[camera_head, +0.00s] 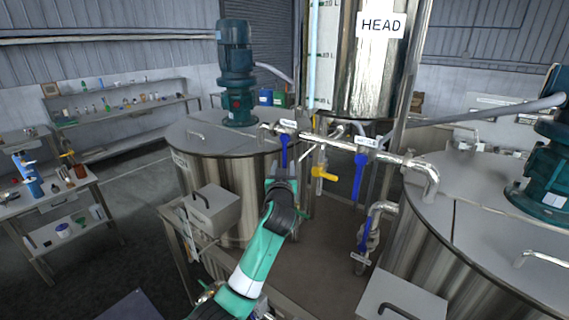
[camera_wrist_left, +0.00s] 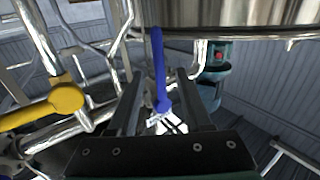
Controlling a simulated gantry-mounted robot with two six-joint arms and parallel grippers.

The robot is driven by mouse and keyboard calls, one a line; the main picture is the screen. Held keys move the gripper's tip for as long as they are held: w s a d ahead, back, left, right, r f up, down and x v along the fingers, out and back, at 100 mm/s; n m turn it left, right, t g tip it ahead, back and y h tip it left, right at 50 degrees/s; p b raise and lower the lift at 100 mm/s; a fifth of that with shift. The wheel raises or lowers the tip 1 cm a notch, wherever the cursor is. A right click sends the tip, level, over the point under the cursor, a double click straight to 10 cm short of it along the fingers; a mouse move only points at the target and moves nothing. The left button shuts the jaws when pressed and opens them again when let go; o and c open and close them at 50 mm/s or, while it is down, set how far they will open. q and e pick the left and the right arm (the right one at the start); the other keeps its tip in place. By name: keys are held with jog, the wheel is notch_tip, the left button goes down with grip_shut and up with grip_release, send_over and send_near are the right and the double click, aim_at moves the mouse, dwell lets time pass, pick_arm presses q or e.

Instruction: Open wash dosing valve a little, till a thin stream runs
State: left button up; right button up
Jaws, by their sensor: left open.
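A blue valve lever (camera_head: 284,152) hangs down from the left part of the horizontal metal pipe (camera_head: 325,142), under a small white label. A second blue lever (camera_head: 360,177) hangs from the pipe further right, under another label. Both labels are too small to read, so I cannot tell which one is the wash dosing valve. My left gripper (camera_head: 284,182) is at the lower end of the left lever. In the left wrist view the blue lever (camera_wrist_left: 158,68) stands between the fingers of the open gripper (camera_wrist_left: 160,84). Contact is unclear. I see no stream.
A yellow valve lever (camera_head: 324,174) sits between the blue ones; it also shows in the left wrist view (camera_wrist_left: 45,107). A third blue lever (camera_head: 364,235) is lower right. The HEAD tank (camera_head: 365,80) stands above; stirred tanks (camera_head: 232,185) (camera_head: 470,225) flank the pipe.

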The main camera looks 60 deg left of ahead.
aim_at(284, 160)
pick_arm(q)
jog(key=x, duration=0.5)
grip_shut()
dwell(1.4)
